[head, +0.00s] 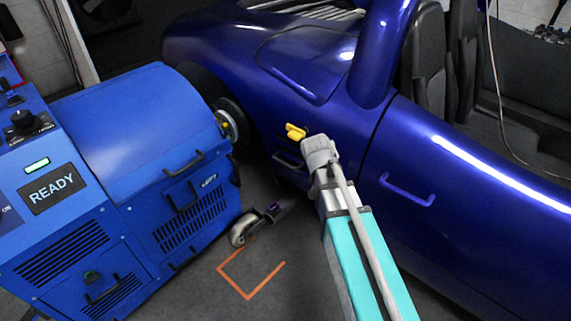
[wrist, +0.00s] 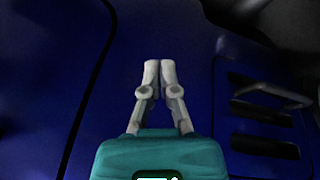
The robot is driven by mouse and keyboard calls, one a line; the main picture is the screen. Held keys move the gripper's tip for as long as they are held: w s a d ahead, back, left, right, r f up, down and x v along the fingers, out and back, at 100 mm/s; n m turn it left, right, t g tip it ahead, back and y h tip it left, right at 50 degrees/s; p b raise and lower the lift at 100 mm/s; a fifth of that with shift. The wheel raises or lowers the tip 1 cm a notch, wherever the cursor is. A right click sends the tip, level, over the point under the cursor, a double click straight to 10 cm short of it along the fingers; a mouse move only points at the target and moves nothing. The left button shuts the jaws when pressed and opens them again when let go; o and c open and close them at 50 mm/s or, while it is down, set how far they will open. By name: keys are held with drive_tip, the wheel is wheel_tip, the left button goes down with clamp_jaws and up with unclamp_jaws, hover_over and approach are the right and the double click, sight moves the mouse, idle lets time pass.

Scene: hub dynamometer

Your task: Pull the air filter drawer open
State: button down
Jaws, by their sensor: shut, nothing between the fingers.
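My gripper (wrist: 160,68) is shut and empty in the wrist view, its two pale fingers together in front of a dark blue surface. In the head view my arm reaches towards the side of the blue car; its grey end hides the fingers. A slatted panel (wrist: 234,143) with a grey bar handle (wrist: 270,92) is at the right of the wrist view, apart from the fingers. It appears to be the drawer, but no label shows. In the head view a dark handle (head: 288,160) sits low on the car's side, left of my arm's end.
A blue dynamometer cabinet (head: 130,130) with a READY screen stands left.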

drive_tip(key=w+a+r+m+t+h, duration=0.1)
drive_tip(key=w+a, duration=0.3)
drive_tip(key=a, duration=0.5)
drive_tip(key=w+a+r+m+t+h, duration=0.1)
drive_tip(key=w+a+r+m+t, duration=0.1)
drive_tip(key=a, duration=0.7)
drive_tip(key=shift+w+a+r+m+t, duration=0.3)
drive_tip(key=shift+w+r+t, duration=0.3)
drive_tip(key=shift+w, duration=0.5)
drive_tip(key=shift+w+d+f, duration=0.1)
drive_tip(key=shift+f, duration=0.15)
drive_tip(key=b+x, duration=0.6)
drive_tip(key=x, duration=0.3)
drive_tip(key=shift+r+b, duration=0.1)
drive_tip(key=shift+b, duration=0.25)
drive_tip(key=shift+w+d+f, duration=0.1)
drive_tip(key=shift+w+f, duration=0.15)
drive_tip(key=shift+w, duration=0.05)
